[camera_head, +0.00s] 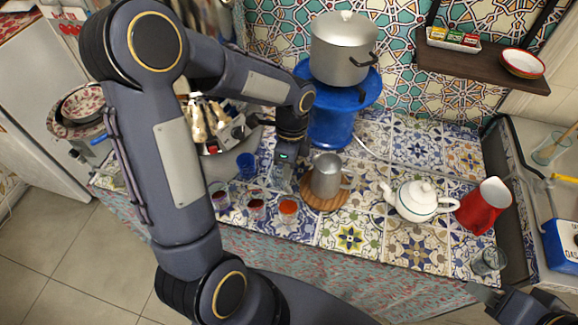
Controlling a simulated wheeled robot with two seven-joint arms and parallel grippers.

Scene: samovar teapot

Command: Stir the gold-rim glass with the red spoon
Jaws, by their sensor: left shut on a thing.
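My left arm spans the left half of the head view. Its gripper (283,178) points down over the tiled counter, just left of a metal mug and behind the small glasses. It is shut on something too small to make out. I cannot pick out the red spoon. Small glasses stand in a row along the front edge: a purplish one (221,200), a dark red one (256,208) and an orange-red one (288,207). Which has a gold rim is too small to tell. My right gripper (488,294) is at the lower right, partly cut off; its jaws are unclear.
The metal mug (326,178) stands on a round wooden board (324,201). A blue cup (247,164) is left of my left gripper. A white teapot (417,200), red pitcher (484,207) and grey glass (488,261) stand right. A pot (342,50) is on a blue stand (331,125) behind.

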